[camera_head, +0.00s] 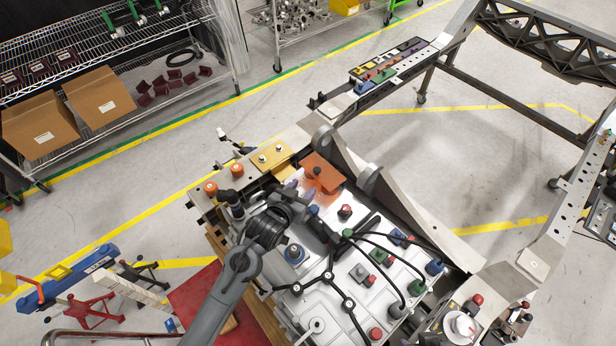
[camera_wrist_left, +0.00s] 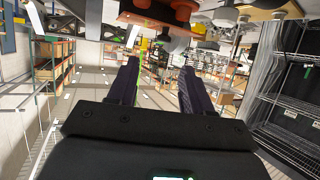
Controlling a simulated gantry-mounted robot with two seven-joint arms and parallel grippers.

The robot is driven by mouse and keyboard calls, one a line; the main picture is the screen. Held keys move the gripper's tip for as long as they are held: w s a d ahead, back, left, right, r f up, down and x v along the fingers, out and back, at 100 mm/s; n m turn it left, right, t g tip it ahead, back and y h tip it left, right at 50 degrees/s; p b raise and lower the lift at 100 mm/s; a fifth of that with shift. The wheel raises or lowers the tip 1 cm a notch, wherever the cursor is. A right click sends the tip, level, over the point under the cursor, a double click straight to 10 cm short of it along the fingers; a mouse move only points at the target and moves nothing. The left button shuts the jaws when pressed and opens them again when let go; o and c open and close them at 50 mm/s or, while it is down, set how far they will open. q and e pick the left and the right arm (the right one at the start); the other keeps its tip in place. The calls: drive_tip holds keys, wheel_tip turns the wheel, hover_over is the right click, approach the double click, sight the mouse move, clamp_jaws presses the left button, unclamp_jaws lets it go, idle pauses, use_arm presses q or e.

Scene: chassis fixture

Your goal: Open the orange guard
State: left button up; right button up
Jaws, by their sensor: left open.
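An orange-brown plate (camera_wrist_left: 148,21) with a dark knob, apparently the guard, shows at the top of the left wrist view. My left gripper (camera_head: 301,197) is just beside the guard's lower-left edge in the head view. Its two dark purple fingers are apart with nothing between them, as the left wrist view (camera_wrist_left: 157,82) shows. Whether a finger touches the guard cannot be told. My right gripper is not in view.
The grey frame rail runs to the upper right.

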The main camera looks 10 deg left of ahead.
sight(317, 170)
use_arm(q)
drive_tip(key=x, duration=1)
drive_tip(key=shift+w+a+r+b, duration=0.1)
drive_tip(key=shift+w+a+b, duration=0.2)
drive_tip(key=shift+b, duration=0.1)
clamp_jaws()
